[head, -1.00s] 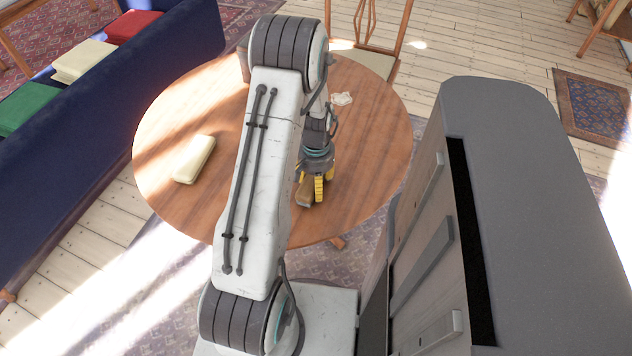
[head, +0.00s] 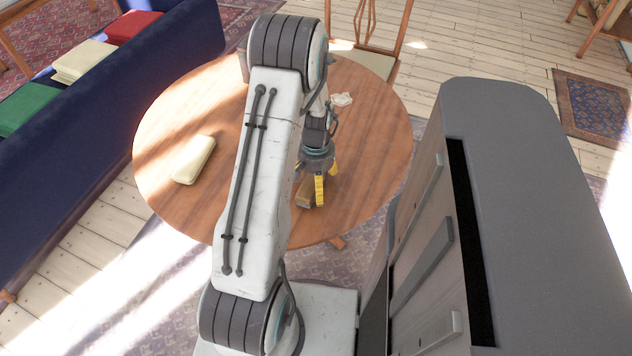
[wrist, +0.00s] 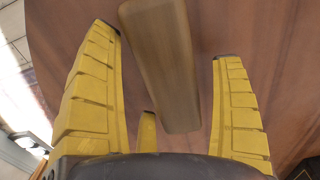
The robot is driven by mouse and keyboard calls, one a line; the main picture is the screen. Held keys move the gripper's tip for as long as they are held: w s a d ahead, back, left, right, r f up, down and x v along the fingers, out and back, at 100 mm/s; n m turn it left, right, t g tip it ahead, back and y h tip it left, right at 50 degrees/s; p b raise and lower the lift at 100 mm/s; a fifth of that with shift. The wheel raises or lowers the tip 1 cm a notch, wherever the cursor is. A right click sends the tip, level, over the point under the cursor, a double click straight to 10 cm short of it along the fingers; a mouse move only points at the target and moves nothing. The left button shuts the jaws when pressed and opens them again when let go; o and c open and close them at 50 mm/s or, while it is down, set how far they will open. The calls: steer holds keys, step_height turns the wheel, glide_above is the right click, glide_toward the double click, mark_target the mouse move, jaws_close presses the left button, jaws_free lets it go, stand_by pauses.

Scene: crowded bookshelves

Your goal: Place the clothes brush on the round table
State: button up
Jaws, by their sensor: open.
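The clothes brush (wrist: 162,65) is a brown wooden block between my open fingers in the wrist view, apart from the yellow fingers on both sides. In the head view the brush (head: 305,193) is partly hidden by my gripper and arm, and it appears to lie on the round table (head: 365,130), a brown wooden top. My gripper (head: 322,185) is just above the tabletop near its front right part, with its yellow fingers spread. It also shows in the wrist view (wrist: 165,100).
A cream oblong case (head: 194,159) lies on the left of the table, and a small whitish item (head: 342,99) lies near the back. A dark blue sofa (head: 110,110) is at the left. A chair (head: 368,60) stands behind the table.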

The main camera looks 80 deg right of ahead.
step_height(320, 180, up, 12)
steer(key=p, duration=0.1)
steer(key=shift+f+p, duration=0.2)
steer(key=shift+p, duration=0.15)
steer(key=shift+w, duration=0.1)
steer(key=w+a+r+n, duration=0.3)
steer(key=w+a, duration=0.2)
steer(key=w, duration=0.3)
steer(key=w+a+r+n+h, duration=0.1)
steer(key=w+a+r+n, duration=0.3)
steer(key=w, duration=0.3)
steer(key=w+a+r+n, duration=0.3)
steer(key=w+a, duration=0.3)
steer(key=w, duration=0.2)
steer(key=a+r+n+t, duration=0.1)
steer(key=a+n, duration=0.4)
steer(key=a, duration=0.7)
steer(key=a+r+n+t+y, duration=0.1)
steer(key=a+r+n, duration=0.2)
steer(key=a, duration=0.9)
steer(key=shift+s+a+r+n+t, duration=0.3)
steer(key=shift+s+n, duration=0.15)
steer(key=shift+n, duration=1.05)
